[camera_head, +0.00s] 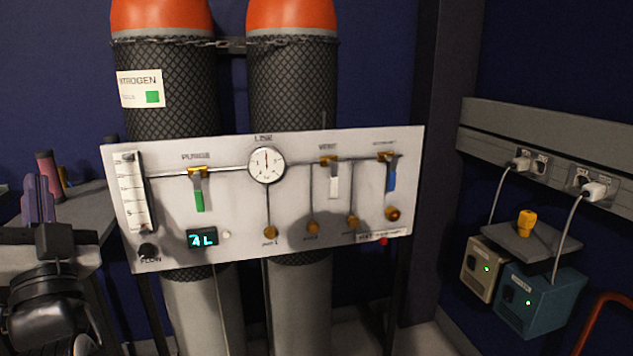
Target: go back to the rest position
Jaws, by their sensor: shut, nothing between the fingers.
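My gripper (38,186) is at the far left. Its two purple fingers point up and sit close together above a black body, with nothing seen between them. It is left of the white gas panel (240,245) and apart from it. My dark arm shows below it in the lower left corner.
The panel carries a gauge (266,165), green, white and blue levers and a lit display (201,239). Two orange-topped cylinders (165,75) stand behind it. A grey table (92,200) holds several coloured items at left. Two plugged-in boxes (541,300) stand at right.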

